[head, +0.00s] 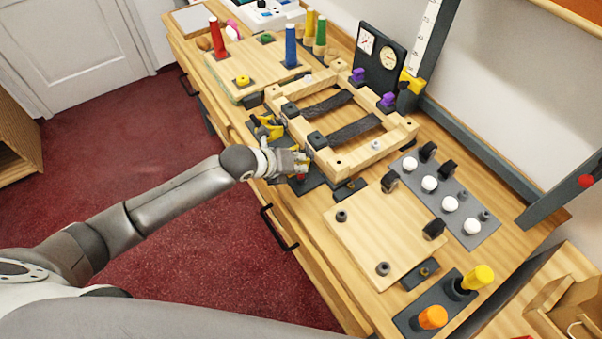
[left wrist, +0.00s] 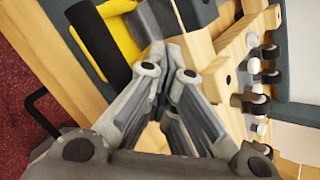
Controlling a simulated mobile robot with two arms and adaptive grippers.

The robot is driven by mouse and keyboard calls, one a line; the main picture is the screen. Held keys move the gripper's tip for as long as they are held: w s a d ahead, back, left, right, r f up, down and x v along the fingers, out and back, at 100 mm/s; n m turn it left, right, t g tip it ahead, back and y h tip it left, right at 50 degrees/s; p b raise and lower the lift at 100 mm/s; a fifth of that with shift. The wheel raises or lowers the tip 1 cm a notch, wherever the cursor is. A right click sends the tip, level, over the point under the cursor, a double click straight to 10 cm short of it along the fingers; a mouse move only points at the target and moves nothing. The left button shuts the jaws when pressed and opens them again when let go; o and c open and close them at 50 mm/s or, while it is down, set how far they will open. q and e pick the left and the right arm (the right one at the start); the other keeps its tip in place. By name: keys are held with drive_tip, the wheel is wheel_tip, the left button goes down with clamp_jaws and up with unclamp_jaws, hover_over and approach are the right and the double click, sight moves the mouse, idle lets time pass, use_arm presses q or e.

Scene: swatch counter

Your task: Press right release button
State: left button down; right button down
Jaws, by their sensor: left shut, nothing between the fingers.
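My left gripper (head: 302,163) is shut and empty at the front edge of the wooden frame (head: 339,165). A small red button-like part (head: 302,177) on a dark plate shows just below its fingertips, mostly hidden by the fingers; I cannot tell whether they touch it. A yellow-and-black handle (head: 268,128) sits to the left of the gripper. In the left wrist view, the closed gripper (left wrist: 168,70) points at the wooden frame, with the yellow handle (left wrist: 122,30) close at upper left. The red part is not visible there. My right gripper is not in view.
A panel with white knobs (head: 450,204) and a wooden plate with black knobs (head: 372,240) lie to the right. Orange (head: 432,317) and yellow (head: 478,277) handles stand nearer. Coloured pegs (head: 291,45) and gauges (head: 379,54) stand at the back.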

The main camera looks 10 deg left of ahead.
use_arm(q)
drive_tip(key=shift+s+f, duration=0.1)
drive_tip(key=shift+f, duration=0.35)
idle(0.3)
drive_tip(key=shift+s+a+f+b, duration=0.1)
drive_tip(key=shift+s+f+b, duration=0.35)
drive_tip(key=shift+f, duration=0.15)
idle(0.5)
drive_tip(key=shift+w+r, duration=0.1)
drive_tip(key=shift+w+r+p, duration=0.15)
drive_tip(key=shift+r+p, duration=0.35)
drive_tip(key=shift+p, duration=0.2)
drive_tip(key=shift+w, duration=0.15)
drive_tip(key=shift+r, duration=0.2)
drive_tip(key=shift+r+p, duration=0.4)
drive_tip(key=shift+r, duration=0.05)
wheel_tip(320, 180, up, 4)
drive_tip(key=p, duration=0.4)
drive_tip(key=shift+w+r, duration=0.1)
drive_tip(key=shift+r, duration=0.15)
